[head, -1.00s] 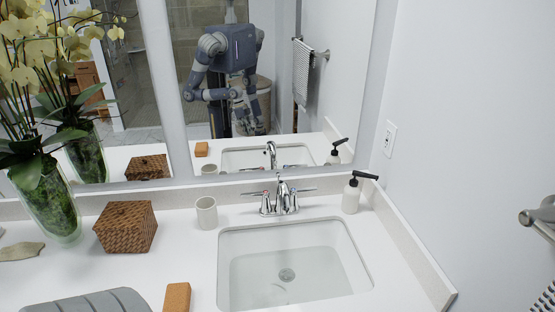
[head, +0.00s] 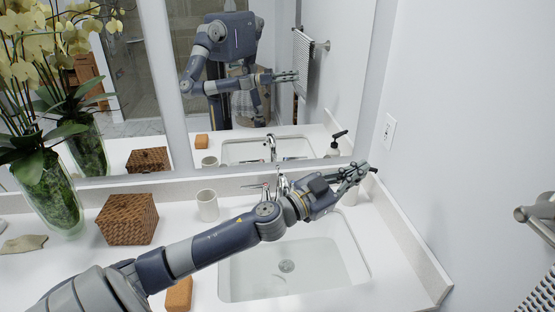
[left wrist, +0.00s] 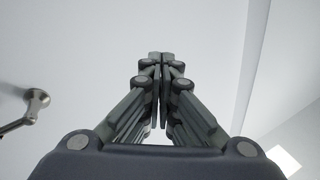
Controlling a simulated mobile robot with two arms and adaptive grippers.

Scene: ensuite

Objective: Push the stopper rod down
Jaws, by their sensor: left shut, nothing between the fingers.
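The chrome faucet (head: 282,184) stands behind the sink basin (head: 287,283), partly covered by my left arm. The stopper rod cannot be made out; it is too small or hidden at the faucet. My left arm crosses the counter from lower left, over the basin's back edge. My left gripper (head: 354,173) is shut and empty, to the right of the faucet and in front of the soap dispenser. In the left wrist view the fingertips (left wrist: 160,58) meet. My right gripper is not in view.
The soap dispenser (head: 350,196) is partly hidden behind my left gripper. A white cup (head: 207,205), woven box (head: 128,219), orange block (head: 179,294) and vase (head: 52,203) stand to the left. The mirror (head: 300,90) rises behind; a wall bounds the right.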

